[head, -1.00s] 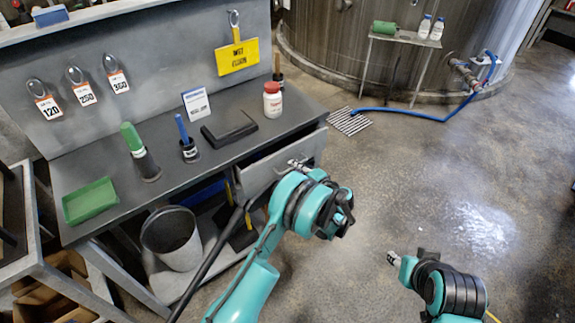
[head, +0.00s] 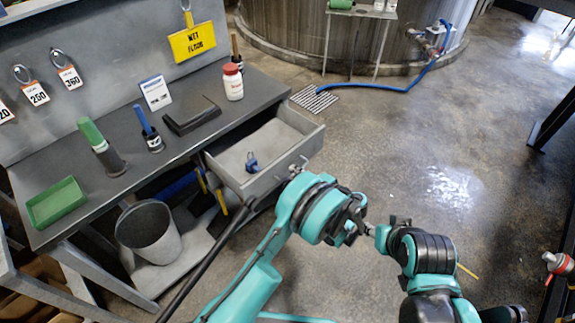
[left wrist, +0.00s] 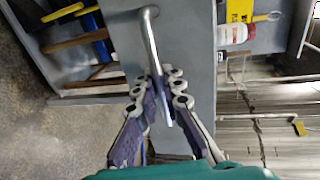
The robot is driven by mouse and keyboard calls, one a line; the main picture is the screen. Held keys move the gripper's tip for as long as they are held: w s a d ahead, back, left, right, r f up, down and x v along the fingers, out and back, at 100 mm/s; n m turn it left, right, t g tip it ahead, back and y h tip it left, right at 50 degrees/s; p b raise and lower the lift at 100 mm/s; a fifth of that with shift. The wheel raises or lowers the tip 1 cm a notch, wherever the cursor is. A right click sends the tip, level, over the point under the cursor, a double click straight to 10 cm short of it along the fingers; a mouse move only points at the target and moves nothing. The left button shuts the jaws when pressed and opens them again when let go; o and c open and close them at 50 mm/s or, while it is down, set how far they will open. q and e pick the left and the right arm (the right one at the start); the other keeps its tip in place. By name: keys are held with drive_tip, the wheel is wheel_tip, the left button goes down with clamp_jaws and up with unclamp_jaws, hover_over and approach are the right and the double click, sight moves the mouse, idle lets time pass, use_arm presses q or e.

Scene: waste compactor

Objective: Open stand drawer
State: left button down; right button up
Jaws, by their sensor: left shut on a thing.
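The stand drawer (head: 275,174) under the grey table is pulled out, and its open inside shows in the head view. A small blue item (head: 252,163) lies in it. My left gripper (head: 297,167) is at the drawer front, partly hidden by my own arm. In the left wrist view the fingers (left wrist: 165,92) are shut on the metal bar handle (left wrist: 152,42) of the grey drawer front (left wrist: 188,50). My right gripper (head: 369,229) is small in the head view, over the floor right of the drawer; its fingers are too unclear to judge.
The tabletop holds a green tray (head: 56,203), a red-capped white bottle (head: 233,82), a dark flat case (head: 191,115) and brushes. A grey bin (head: 150,232) stands below. The floor right of the drawer is mostly clear, with a blue hose (head: 400,85) farther back.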

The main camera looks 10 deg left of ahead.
use_arm(q)
drive_tip(key=shift+f+v, duration=0.15)
drive_tip(key=shift+v, duration=0.55)
drive_tip(key=shift+f+v, duration=0.15)
drive_tip(key=shift+v, duration=0.5)
drive_tip(key=c, duration=1.6)
unclamp_jaws()
drive_tip(key=shift+d, duration=0.1)
